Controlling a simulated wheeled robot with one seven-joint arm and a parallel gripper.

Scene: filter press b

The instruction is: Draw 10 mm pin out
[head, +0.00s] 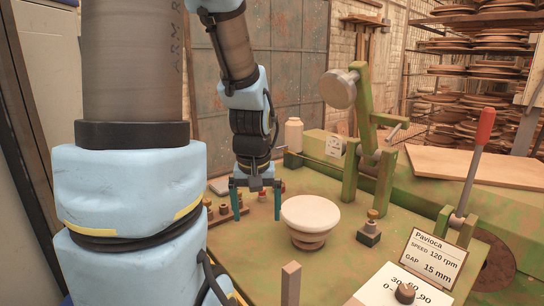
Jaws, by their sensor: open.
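My gripper (256,218) hangs over the green bench, fingers pointing down and apart, with nothing visible between them. A low row of several small brown pegs (224,209) stands around and behind its left finger. I cannot tell which peg, if any, is the 10 mm pin; no size marks are readable on them, and the gripper hides part of the row. A small dark block with a brass-coloured knob (371,228) stands on the bench to the right, apart from the gripper.
A white-topped round pedestal (310,214) stands close to the right finger. An upright wooden post (290,284) is in front. A green lever frame (380,140), a red-handled lever (474,155), a Pavioca sign (434,258) and a dial plate (385,291) occupy the right.

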